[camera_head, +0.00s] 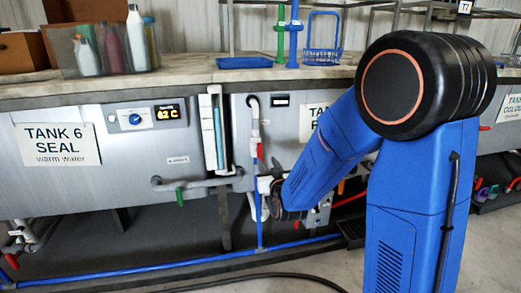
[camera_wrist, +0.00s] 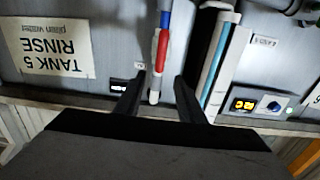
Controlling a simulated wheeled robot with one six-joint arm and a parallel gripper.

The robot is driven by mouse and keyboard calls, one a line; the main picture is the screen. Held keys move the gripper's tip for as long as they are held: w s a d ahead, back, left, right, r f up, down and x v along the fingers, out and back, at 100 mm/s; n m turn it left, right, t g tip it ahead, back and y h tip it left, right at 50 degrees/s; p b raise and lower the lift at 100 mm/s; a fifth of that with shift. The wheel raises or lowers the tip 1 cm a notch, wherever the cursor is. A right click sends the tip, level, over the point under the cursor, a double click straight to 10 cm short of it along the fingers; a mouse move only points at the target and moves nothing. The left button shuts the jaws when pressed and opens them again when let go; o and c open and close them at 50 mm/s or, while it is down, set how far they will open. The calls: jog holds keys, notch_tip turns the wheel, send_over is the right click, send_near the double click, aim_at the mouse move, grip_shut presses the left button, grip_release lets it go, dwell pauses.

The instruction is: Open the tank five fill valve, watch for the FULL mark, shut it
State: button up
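The tank five sign (camera_wrist: 45,45) shows upside down in the wrist view, reading "TANK 5 RINSE, plain water". Beside it is a pipe with a red lever-like part (camera_wrist: 162,48), blue above it and white below in this inverted view. The red part also shows in the head view (camera_head: 260,151), below the white pipe bend. My gripper (camera_wrist: 160,76) is open, its dark fingers on either side of the pipe, near the red part. Contact cannot be told. A sight tube with pale blue inside (camera_wrist: 215,62) stands to its right. No FULL mark is readable.
Tank 6 (camera_head: 58,144) has a temperature display (camera_head: 167,114) and a green-handled outlet (camera_head: 180,195). Blue pipe (camera_head: 120,273) runs low along the tanks. A dark hose (camera_head: 230,281) lies on the floor. My arm hides much of the tank five front.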

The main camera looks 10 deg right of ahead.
aim_at(260, 150)
jog(key=w, duration=1.3)
grip_shut()
